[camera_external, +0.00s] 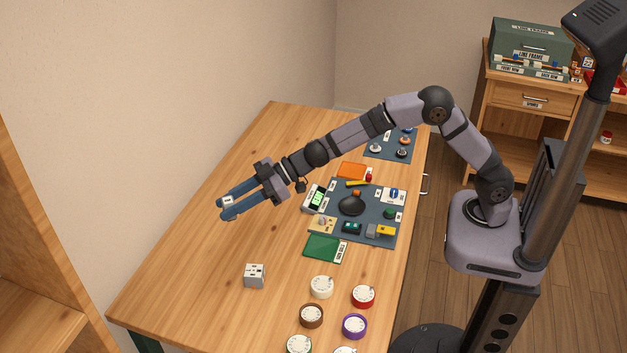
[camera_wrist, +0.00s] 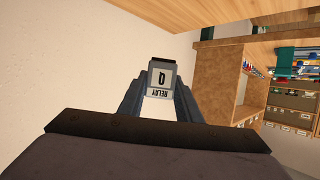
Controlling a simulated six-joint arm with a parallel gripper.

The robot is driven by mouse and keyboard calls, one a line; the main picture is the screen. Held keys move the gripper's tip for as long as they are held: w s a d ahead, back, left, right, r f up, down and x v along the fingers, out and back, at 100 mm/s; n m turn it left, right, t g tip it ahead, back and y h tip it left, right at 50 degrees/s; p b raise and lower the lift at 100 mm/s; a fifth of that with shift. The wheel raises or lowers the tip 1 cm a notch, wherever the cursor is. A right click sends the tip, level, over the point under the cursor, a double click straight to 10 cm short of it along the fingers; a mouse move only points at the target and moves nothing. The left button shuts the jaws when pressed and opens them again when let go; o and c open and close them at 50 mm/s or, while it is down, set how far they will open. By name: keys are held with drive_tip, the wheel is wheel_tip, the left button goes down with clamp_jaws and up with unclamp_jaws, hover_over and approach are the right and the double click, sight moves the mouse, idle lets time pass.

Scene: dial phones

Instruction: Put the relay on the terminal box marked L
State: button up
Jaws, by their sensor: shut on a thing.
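My gripper (camera_external: 226,206) is stretched out to the left over the wooden table and is shut on a small pale block, the relay (camera_external: 228,200). In the wrist view the relay (camera_wrist: 160,76) sits between the fingertips of my gripper (camera_wrist: 160,92), its label reading RELAY upside down under a single dark character. A small grey box (camera_external: 254,276) with dark marks on top stands on the table, below and right of my gripper in the external view. It may be a terminal box; its letter is too small to read, and I cannot make out an L anywhere.
A dark mat (camera_external: 377,215) with several small parts lies right of my gripper, with a green board (camera_external: 325,248) at its near edge. Several round dials, among them a red one (camera_external: 363,296), lie at the near right. The table (camera_external: 190,270) around the grey box is clear.

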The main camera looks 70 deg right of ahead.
drive_tip(key=n+g+y, duration=0.1)
hover_over(255, 269)
drive_tip(key=w, duration=0.2)
drive_tip(key=s+f, duration=0.2)
drive_tip(key=f, duration=0.1)
drive_tip(key=shift+a+f, duration=0.1)
drive_tip(key=shift+a, duration=0.05)
drive_tip(key=shift+f, duration=4.95)
drive_tip(key=shift+f+b, duration=0.2)
drive_tip(key=shift+b, duration=0.15)
drive_tip(key=o, duration=1.1)
drive_tip(key=shift+r, duration=0.2)
